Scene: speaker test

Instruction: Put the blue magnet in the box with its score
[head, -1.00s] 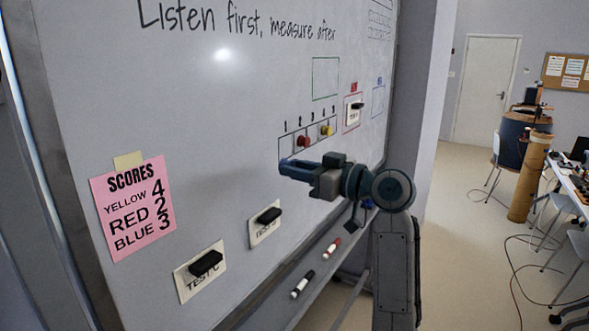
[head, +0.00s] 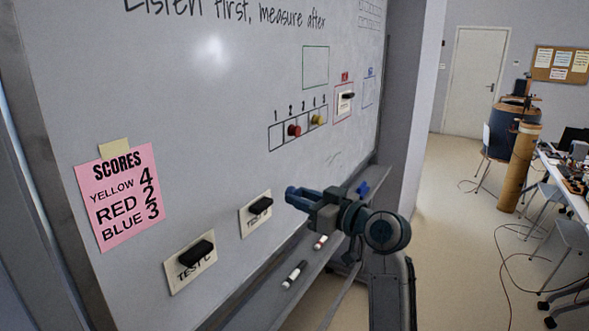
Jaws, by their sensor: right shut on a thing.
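My right gripper (head: 292,196) is in front of the whiteboard (head: 225,120), below the numbered row of boxes and right of a black-handled card. It is shut on a small blue thing, seemingly the blue magnet, which barely stands out from the bluish fingers. The row of boxes (head: 275,138) has a red magnet (head: 294,130) under the 2 and a yellow magnet (head: 317,119) under the 4. The box between them looks empty. A pink score note (head: 120,198) reads yellow 4, red 2, blue 3. My left gripper is not in view.
Cards with black pieces on them, one marked Test C (head: 192,262), another card (head: 257,213) and one in a red frame (head: 344,101), are on the board. The ledge (head: 265,300) below holds markers (head: 294,274) and a blue item (head: 362,188).

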